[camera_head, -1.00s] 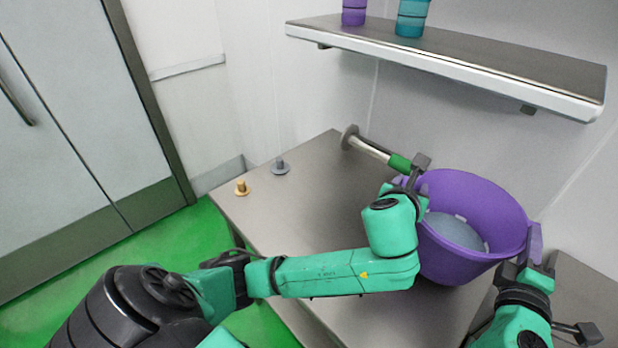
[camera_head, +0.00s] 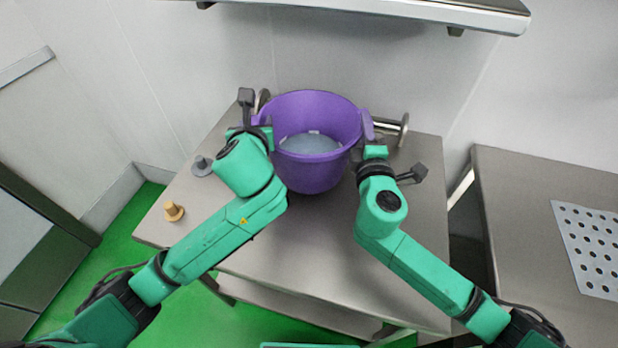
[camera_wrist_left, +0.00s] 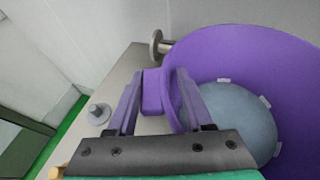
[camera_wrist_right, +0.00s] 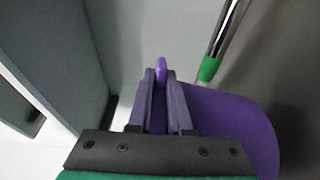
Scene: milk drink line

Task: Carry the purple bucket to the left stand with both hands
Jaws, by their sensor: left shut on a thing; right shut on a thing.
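The purple bucket (camera_head: 313,178) is upright at the back of the left steel stand (camera_head: 330,225) in the head view, with a grey-blue round content (camera_head: 310,143) inside. I cannot tell whether its base touches the stand. My left gripper (camera_head: 250,128) is shut on the bucket's left handle (camera_wrist_left: 154,90), which shows between the fingers in the left wrist view. My right gripper (camera_head: 371,148) is shut on the right handle (camera_wrist_right: 160,72), seen between the fingers in the right wrist view. The bucket hides part of the stand behind it.
A metal bar with round end flanges (camera_head: 404,128) lies behind the bucket, with a green part in the right wrist view (camera_wrist_right: 208,68). A grey knob (camera_head: 201,166) and a yellow one (camera_head: 173,211) stand at left. A shelf (camera_head: 420,8) is above. A second table (camera_head: 520,190) stands right.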

